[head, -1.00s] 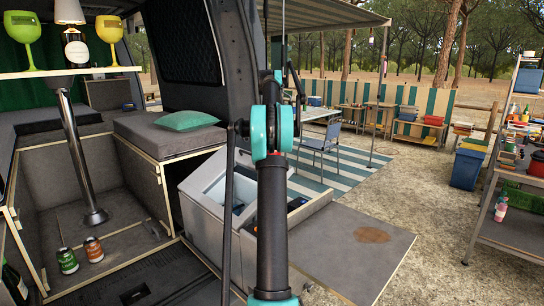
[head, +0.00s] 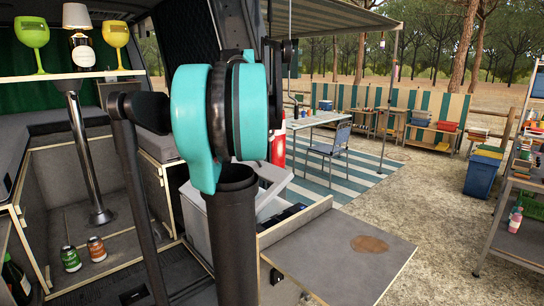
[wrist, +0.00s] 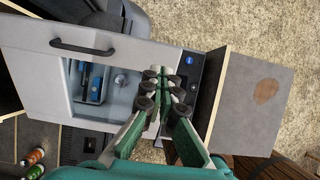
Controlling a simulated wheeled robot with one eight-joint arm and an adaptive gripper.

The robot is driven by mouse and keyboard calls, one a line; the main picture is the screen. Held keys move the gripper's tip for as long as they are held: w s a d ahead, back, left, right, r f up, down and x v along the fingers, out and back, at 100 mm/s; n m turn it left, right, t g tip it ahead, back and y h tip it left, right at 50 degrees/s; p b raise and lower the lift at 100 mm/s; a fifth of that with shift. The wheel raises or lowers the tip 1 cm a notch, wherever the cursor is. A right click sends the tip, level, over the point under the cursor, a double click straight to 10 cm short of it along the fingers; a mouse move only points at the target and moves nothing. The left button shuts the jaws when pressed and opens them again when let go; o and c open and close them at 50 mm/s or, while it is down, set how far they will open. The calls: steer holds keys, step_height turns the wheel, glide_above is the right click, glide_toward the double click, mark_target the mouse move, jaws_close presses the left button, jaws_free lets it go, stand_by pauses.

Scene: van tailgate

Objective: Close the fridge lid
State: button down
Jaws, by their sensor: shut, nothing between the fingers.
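The pale grey fridge (head: 197,215) stands in the van's side opening in the head view, mostly hidden behind my arm. In the wrist view a pale grey panel of the fridge (wrist: 45,75) has a black handle (wrist: 82,49). Beside the handle is an opening with blue items (wrist: 95,82) inside, so the fridge stands open. I cannot tell the lid's angle. My gripper (wrist: 163,88) has green fingers with dark pads, drawn together and empty. It appears over the fridge's right part, near a dark control strip (wrist: 190,75); contact is unclear. The head view does not show the fingers.
A wooden board with a brown stain (head: 369,244) sticks out right of the fridge. Open gravel lies beyond the board.

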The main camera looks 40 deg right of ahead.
mark_target(281, 171)
steer(key=x, duration=1.3)
steer(key=shift+d+f, duration=0.15)
steer(key=shift+f, duration=0.2)
steer(key=d+f+y, duration=0.1)
steer(key=f, duration=0.3)
steer(key=d+f+y, duration=0.1)
steer(key=d+f, duration=0.1)
steer(key=f, duration=0.2)
steer(key=d+f+y, duration=0.2)
steer(key=f, duration=0.3)
steer(key=shift+w+d, duration=0.25)
steer(key=shift+w, duration=0.05)
steer(key=shift+s+f, duration=0.15)
steer(key=shift+f, duration=0.3)
